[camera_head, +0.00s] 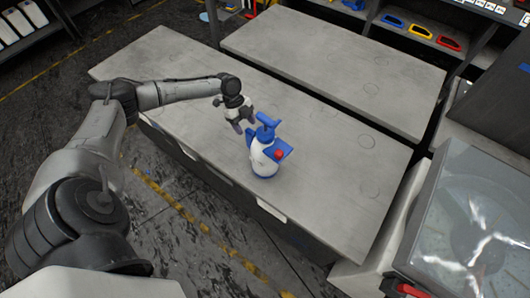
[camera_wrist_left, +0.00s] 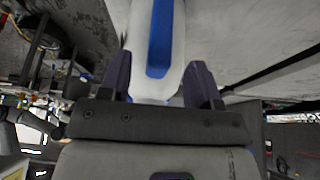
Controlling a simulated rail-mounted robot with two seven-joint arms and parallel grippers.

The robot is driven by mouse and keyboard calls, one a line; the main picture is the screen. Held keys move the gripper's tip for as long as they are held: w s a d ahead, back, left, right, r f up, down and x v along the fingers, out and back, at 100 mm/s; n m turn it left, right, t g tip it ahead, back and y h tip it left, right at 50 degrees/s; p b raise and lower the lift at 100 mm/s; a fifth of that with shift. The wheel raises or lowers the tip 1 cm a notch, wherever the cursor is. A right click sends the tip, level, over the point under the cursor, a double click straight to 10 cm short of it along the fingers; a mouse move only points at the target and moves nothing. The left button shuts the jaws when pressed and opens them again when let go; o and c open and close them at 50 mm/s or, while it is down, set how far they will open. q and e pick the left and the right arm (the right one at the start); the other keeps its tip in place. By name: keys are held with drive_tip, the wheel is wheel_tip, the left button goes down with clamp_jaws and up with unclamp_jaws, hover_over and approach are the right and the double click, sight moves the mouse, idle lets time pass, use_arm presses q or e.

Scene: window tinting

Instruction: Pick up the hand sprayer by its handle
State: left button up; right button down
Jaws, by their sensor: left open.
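The hand sprayer (camera_head: 262,160) stands upright on the near grey workbench, with a white body and a blue top, handle and base. A red part shows on its right side. My left gripper (camera_head: 246,126) is just left of the sprayer's top in the head view. In the left wrist view the open fingers (camera_wrist_left: 157,85) are on either side of a white part of the sprayer with a blue stripe (camera_wrist_left: 160,40). I cannot tell whether the fingers touch it. My right gripper is not in view.
Shelves with blue, yellow and red trays (camera_head: 419,31) are at the back right. A grey machine with a clear cover (camera_head: 470,225) is at the right.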

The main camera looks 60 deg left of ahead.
sight(250, 135)
use_arm(q)
drive_tip(key=shift+d+p+x, duration=0.2)
drive_tip(key=shift+p+x, duration=0.3)
drive_tip(key=shift+x, duration=2.3)
drive_tip(key=shift+r, duration=0.1)
drive_tip(key=shift+c, duration=0.2)
clamp_jaws()
